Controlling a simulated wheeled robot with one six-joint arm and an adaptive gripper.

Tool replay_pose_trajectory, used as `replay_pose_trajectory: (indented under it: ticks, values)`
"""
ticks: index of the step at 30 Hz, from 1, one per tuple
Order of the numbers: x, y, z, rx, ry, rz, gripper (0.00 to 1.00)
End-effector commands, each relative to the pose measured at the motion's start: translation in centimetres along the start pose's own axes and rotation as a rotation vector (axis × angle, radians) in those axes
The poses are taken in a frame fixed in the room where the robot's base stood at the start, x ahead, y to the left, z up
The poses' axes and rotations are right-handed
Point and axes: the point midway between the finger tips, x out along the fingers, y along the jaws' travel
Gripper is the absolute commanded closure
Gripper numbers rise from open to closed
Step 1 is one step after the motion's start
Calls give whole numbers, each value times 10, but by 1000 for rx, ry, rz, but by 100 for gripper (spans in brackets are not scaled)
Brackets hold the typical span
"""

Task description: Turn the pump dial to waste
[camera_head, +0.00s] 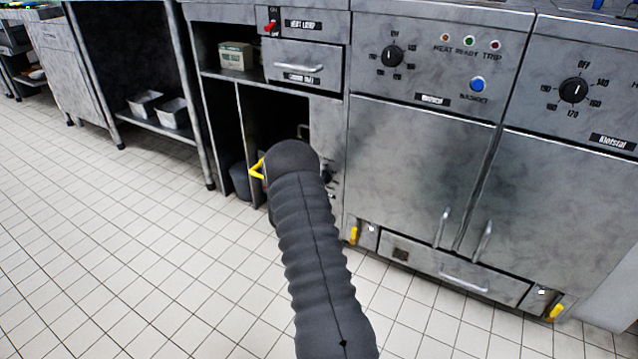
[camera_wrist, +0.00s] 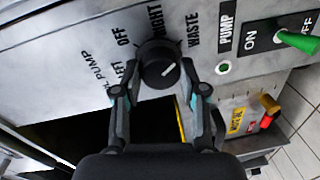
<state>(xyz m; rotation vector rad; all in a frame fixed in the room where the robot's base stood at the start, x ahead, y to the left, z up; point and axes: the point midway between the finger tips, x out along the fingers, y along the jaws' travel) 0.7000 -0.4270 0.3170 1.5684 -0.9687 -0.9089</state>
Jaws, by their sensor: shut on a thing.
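The pump dial (camera_wrist: 158,62) is a round black knob on a grey steel panel in the wrist view. Labels around it include LEFT, OFF, RIGHT and WASTE (camera_wrist: 193,30). Its white mark points right and slightly up, toward the side of the WASTE label; the exact setting is hard to tell. My gripper (camera_wrist: 161,85) has one finger on each side of the dial and is shut on it. In the head view my own arm hides the dial and gripper.
A green-handled PUMP on/off switch (camera_wrist: 298,41) and a small green light (camera_wrist: 223,68) sit right of the dial. A dark open cabinet lies below the panel. Closed fryer doors (camera_head: 420,170) stand right; tiled floor is clear at left.

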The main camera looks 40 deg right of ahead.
Motion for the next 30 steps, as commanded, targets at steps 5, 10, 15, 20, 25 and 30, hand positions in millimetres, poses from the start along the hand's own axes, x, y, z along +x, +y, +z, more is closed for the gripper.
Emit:
replay_pose_trajectory:
  ticks: [5, 10, 15, 20, 25, 30]
  values:
    - [1, 2, 0, 63, 5, 2, 93]
    - [1, 2, 0, 92, 7, 2, 93]
    - [1, 2, 0, 99, 7, 2, 93]
    - [1, 2, 0, 99, 7, 2, 93]
    - [1, 1, 0, 98, 7, 2, 41]
    - [0, 0, -1, 97, 9, 0, 33]
